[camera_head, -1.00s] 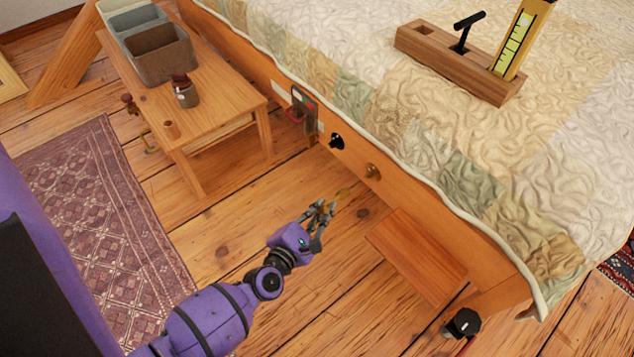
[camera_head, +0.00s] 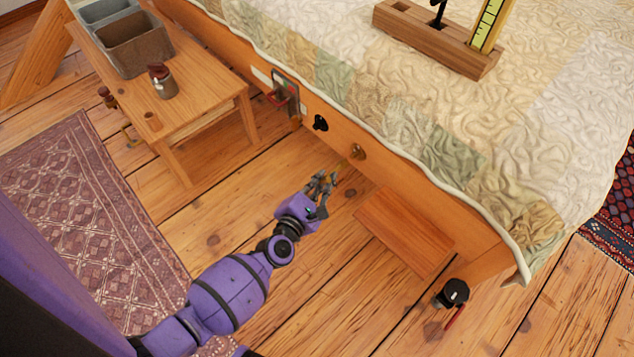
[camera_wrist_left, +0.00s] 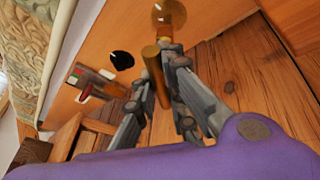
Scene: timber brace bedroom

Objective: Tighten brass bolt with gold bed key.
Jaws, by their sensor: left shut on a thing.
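The brass bolt (camera_head: 357,151) is a round brass fitting on the side rail of the wooden bed. It also shows at the top of the left wrist view (camera_wrist_left: 168,14). My left gripper (camera_head: 322,183) is low beside the rail, shut on the gold bed key (camera_wrist_left: 158,72). The key's bar lies between the fingers, and its shaft points towards the brass bolt. In the wrist view the shaft end overlaps the bolt; I cannot tell whether they touch. A black fitting (camera_head: 320,122) sits on the rail to the left of the bolt. My right gripper is not in view.
A low wooden bench (camera_head: 218,88) with bins and a small jar (camera_head: 162,82) stands left. A wooden step (camera_head: 405,232) lies right of my gripper, under the rail. A black-and-red object (camera_head: 453,293) is on the floor. Floor around my forearm is clear.

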